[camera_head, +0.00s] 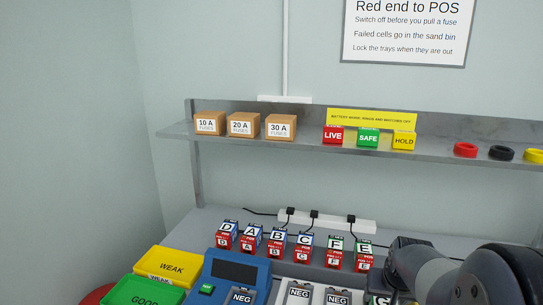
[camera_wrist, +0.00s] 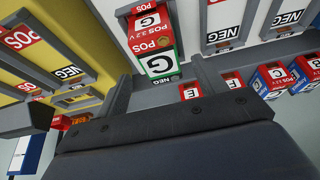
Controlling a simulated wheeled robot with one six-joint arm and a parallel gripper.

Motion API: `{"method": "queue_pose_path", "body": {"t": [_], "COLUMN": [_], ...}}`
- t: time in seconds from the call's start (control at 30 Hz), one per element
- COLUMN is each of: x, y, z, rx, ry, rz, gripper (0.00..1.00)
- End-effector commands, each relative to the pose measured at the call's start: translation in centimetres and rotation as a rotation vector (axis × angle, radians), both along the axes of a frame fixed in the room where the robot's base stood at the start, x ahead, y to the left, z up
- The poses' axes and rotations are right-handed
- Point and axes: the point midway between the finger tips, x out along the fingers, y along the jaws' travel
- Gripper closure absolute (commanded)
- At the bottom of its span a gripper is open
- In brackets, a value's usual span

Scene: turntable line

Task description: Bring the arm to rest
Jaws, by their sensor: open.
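My arm (camera_head: 455,275) reaches in from the lower right of the head view, bent low over the bench. My gripper (camera_wrist: 160,78) is open in the wrist view, with two grey fingers spread apart. A green and red cell marked G (camera_wrist: 150,42) is just beyond the fingertips, roughly in line with the gap between them. I cannot tell whether the fingers touch it. In the head view, the gripper's tips are hidden by the arm and the bottom edge.
Cells D, A, B, C, F and E (camera_head: 277,246) stand in a row at the bench's back. Yellow WEAK (camera_head: 180,263) and green GOOD (camera_head: 130,290) trays and a blue tester (camera_head: 237,269) are at left. White NEG trays (camera_head: 300,287) lie near the arm. A shelf (camera_head: 300,138) runs above.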

Motion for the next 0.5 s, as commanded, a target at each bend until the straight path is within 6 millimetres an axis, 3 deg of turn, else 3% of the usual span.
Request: {"method": "queue_pose_path", "body": {"t": [0.33, 0.5], "x": [1.9, 1.9], "y": [-0.5, -0.5], "z": [-5.1, -3.3], "rx": [0.001, -0.001], "ry": [0.003, -0.004], "rz": [0.000, 0.000], "gripper": [0.33, 0.33]}}
